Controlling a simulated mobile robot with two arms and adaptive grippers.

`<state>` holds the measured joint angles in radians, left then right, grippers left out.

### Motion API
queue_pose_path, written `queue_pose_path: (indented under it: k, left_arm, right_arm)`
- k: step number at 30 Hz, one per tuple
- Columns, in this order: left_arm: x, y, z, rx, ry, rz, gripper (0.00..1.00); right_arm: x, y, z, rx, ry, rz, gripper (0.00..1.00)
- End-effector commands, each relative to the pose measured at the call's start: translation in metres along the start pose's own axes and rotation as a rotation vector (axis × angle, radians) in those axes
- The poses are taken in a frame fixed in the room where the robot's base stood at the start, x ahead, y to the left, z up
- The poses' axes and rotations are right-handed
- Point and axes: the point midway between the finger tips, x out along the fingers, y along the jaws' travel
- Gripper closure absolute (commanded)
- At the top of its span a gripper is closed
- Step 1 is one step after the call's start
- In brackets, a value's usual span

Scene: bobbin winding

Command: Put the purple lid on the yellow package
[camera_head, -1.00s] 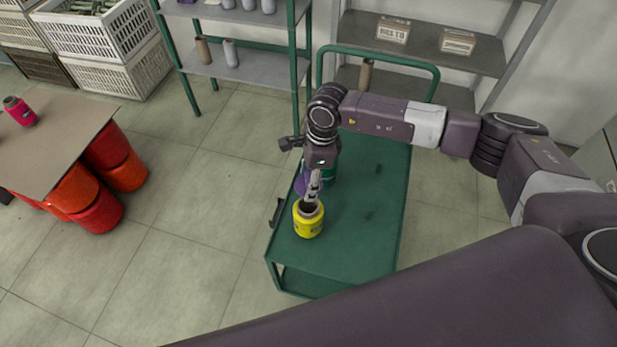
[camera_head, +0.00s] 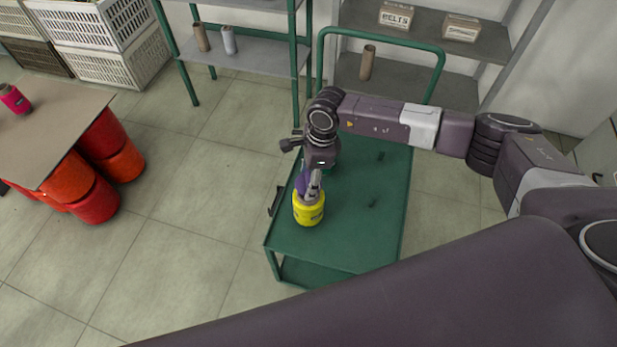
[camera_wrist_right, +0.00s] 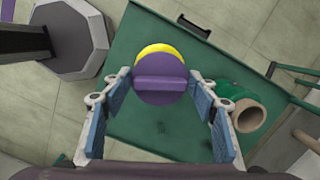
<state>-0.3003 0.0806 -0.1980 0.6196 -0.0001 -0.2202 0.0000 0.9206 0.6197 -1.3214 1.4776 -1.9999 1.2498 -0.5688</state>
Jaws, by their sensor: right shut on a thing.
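The yellow package (camera_head: 309,212) is a squat round pot standing upright on the green cart near its left edge. My right gripper (camera_head: 314,186) points down just above and behind it. It is shut on the purple lid (camera_head: 302,182), which is partly hidden behind the fingers. In the right wrist view the purple lid (camera_wrist_right: 160,82) sits between the fingertips, with a raised bar across it. A yellow crescent of the package (camera_wrist_right: 158,49) shows past its upper rim, so the two overlap off-centre. I cannot tell whether they touch. My left gripper is not in view.
The green cart (camera_head: 350,235) has free room on its right and front. A green spool with a cardboard core (camera_wrist_right: 248,115) stands near the right finger. A table with a pink spool (camera_head: 14,99) and red drums (camera_head: 92,195) is at left. Shelves stand behind.

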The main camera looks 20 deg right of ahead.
Motion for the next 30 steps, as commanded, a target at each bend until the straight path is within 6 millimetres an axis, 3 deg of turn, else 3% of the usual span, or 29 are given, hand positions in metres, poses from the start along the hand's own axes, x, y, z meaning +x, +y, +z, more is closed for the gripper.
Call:
queue_pose_path:
  k: [24,30]
  left_arm:
    - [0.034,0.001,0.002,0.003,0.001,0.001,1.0]
    - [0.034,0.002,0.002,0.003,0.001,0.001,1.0]
  right_arm:
    - [0.035,0.001,-0.006,0.0,0.0,0.0,0.59]
    - [0.035,0.001,-0.006,0.0,0.0,0.0,0.59]
